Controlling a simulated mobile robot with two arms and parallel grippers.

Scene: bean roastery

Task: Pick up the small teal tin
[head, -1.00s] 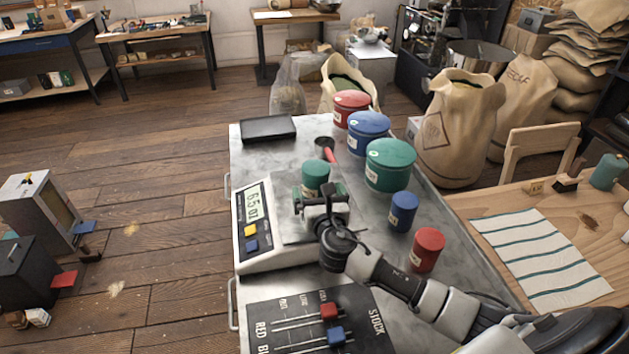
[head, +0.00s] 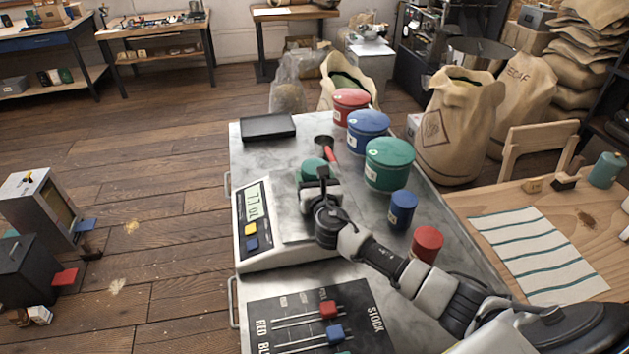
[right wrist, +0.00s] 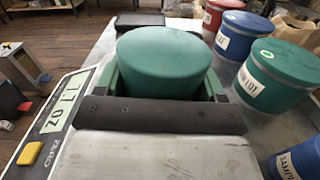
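The small teal tin (head: 312,168) stands upright on the plate of the scale (head: 262,247). In the right wrist view the round lid of the tin (right wrist: 165,55) fills the upper middle. My right gripper (right wrist: 165,82) has one green-padded finger on each side of the tin, very close to its wall. I cannot tell whether the pads press on it. In the head view my right gripper (head: 320,185) hides the tin's lower part. The scale's display reads about 7.7 oz. My left gripper is not in view.
Larger red (head: 350,105), blue (head: 367,132) and green (head: 389,164) canisters stand behind and right of the tin. Small blue (head: 402,209) and red (head: 427,243) tins stand beside my right arm. A black tray (head: 268,127) lies at the far left of the metal top.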

